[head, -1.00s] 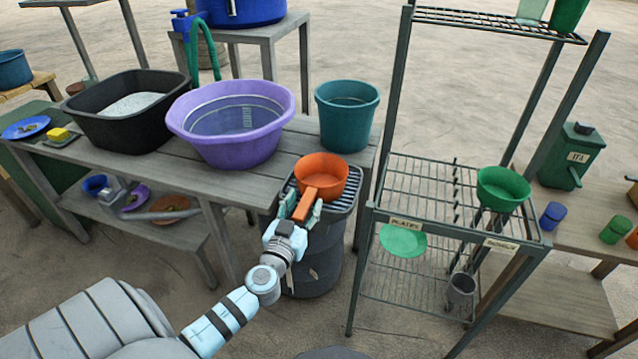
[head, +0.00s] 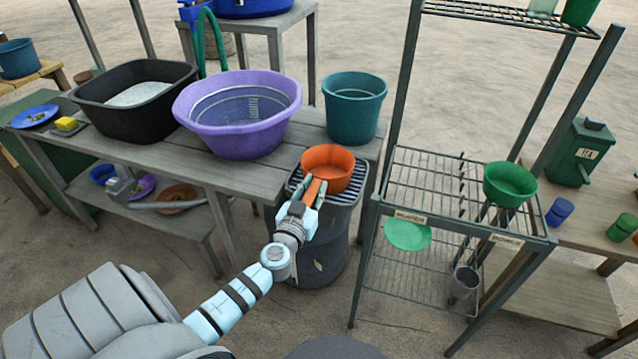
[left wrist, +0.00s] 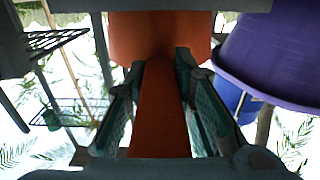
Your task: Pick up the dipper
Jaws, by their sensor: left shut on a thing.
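The dipper (head: 331,165) is an orange bowl with a long straight handle. Its bowl is over the slatted top of a dark grey bin; I cannot tell whether it touches. My left gripper (head: 303,206) is shut on the dipper's handle, one finger on each side. In the left wrist view the orange handle (left wrist: 160,115) runs between the two fingers of the left gripper (left wrist: 163,95), with the bowl beyond it. My right gripper is not in view.
The bin (head: 322,245) stands between the wooden table (head: 190,165) and a metal rack (head: 372,235). A purple basin (head: 245,142), a black tub (head: 95,112) and a teal bucket (head: 355,125) stand on the table. A green bowl (head: 508,190) sits on the rack's middle shelf.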

